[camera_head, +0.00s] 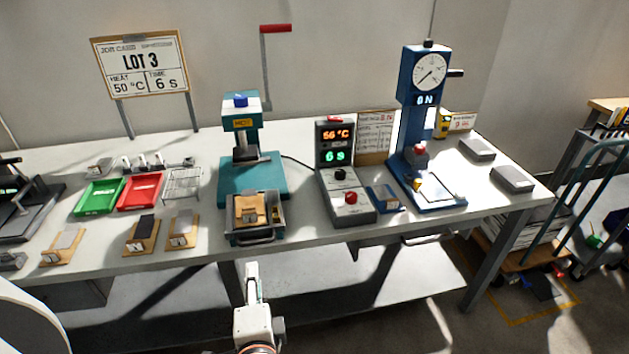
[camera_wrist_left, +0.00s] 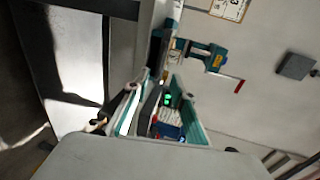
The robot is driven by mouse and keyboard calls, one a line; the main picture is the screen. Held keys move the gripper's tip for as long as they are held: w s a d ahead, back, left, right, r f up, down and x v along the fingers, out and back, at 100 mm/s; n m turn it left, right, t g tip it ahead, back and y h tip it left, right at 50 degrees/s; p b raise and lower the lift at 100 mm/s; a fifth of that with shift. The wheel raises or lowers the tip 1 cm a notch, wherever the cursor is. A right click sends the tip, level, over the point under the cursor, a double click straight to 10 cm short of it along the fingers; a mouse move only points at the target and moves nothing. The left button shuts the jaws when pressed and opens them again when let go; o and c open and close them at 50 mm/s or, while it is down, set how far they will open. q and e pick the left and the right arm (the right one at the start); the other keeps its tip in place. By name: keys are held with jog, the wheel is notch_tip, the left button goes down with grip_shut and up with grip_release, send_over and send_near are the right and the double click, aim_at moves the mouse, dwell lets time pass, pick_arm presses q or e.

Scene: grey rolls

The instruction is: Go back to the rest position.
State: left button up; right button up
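My left gripper (camera_head: 252,272) is in front of the workbench's front edge, low in the middle of the head view. It is seen edge-on there, pointing up and towards the bench. In the left wrist view the fingers of my left gripper (camera_wrist_left: 156,90) stand apart with teal inner pads, and nothing is held between them. The bench and the controller with green digits (camera_wrist_left: 167,99) show beyond the gap. My right gripper is in neither view.
The workbench (camera_head: 290,243) holds a teal press (camera_head: 246,170) with a tray (camera_head: 255,232) before it, a controller box (camera_head: 342,190), a blue gauge press (camera_head: 415,140), a green tray (camera_head: 99,196) and a red tray (camera_head: 140,192). A blue-railed cart (camera_head: 590,170) stands right.

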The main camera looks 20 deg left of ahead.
pick_arm(q)
jog(key=shift+f, duration=0.15)
jog(key=s+d+f+n+h, duration=0.2)
jog(key=f+h, duration=0.1)
jog(key=f, duration=0.4)
jog(key=s+d+f+n+g+h, duration=0.1)
jog(key=s+d+f+n+h, duration=0.1)
jog(key=f, duration=0.5)
jog(key=s+d+f+n+g+h, duration=0.1)
jog(key=s+d+f+n+h, duration=0.1)
jog(key=f+h, duration=0.4)
jog(key=shift+s+d+f+n, duration=0.35)
jog(key=shift+d+f+n, duration=0.1)
jog(key=shift+f+n, duration=0.25)
